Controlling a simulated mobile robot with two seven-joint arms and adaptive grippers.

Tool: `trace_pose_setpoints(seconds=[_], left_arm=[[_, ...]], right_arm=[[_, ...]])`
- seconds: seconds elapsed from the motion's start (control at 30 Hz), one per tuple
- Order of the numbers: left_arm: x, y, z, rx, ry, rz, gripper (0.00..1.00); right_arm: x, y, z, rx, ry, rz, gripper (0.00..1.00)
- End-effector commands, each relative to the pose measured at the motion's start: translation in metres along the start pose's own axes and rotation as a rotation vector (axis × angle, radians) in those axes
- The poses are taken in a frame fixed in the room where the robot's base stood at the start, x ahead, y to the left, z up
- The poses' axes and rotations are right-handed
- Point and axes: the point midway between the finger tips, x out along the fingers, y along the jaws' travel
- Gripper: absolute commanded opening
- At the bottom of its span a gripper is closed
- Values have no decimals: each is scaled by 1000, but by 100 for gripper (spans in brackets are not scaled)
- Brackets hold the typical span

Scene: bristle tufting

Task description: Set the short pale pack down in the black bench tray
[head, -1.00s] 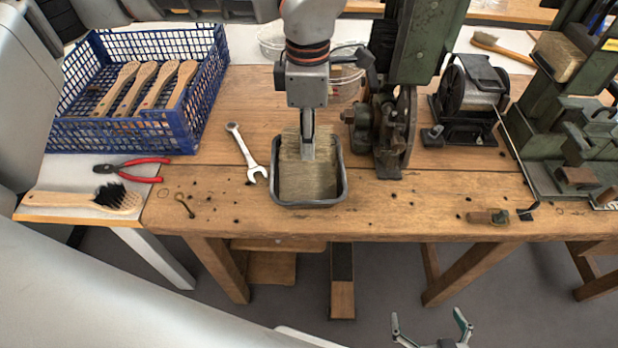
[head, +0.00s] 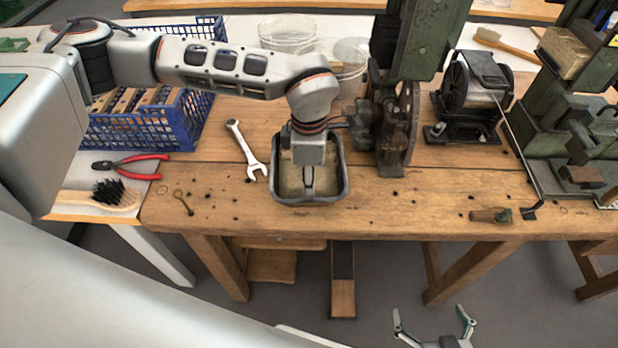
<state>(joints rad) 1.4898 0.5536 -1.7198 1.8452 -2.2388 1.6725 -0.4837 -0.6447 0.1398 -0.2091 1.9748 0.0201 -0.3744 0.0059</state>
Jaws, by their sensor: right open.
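The short pale pack (head: 291,181) is inside the black bench tray (head: 273,187), which sits near the front edge of the wooden bench. The pack is partly hidden behind my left gripper; I cannot tell whether it rests on the tray floor. My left gripper (head: 308,184) points straight down into the tray, at the pack. Its fingers are seen edge-on, so I cannot tell whether they are shut on the pack. My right gripper (head: 434,326) is open and empty, low in front of the bench, away from the tray.
A wrench (head: 246,150) lies close left of the tray. Red-handled pliers (head: 137,163), a brush (head: 104,196) and a blue crate (head: 163,128) of brush handles are further left.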

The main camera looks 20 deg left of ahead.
Motion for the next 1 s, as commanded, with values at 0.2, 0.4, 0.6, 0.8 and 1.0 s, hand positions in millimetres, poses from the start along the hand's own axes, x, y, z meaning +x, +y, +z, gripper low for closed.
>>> trace_pose_setpoints(seconds=[0.2,0.4,0.6,0.8,1.0], left_arm=[[-1,1,0,0,-1,2,7],[2,0,0,0,-1,1,36],[1,0,0,0,-1,1,36],[-14,2,0,-1,-2,5,36],[-53,2,1,-1,-4,7,36]], right_arm=[[0,1,-1,-1,1,1,96],[0,1,0,-1,1,1,96],[0,1,-1,-1,2,1,96],[0,1,-3,-1,5,2,96],[-1,1,-6,1,8,1,96]])
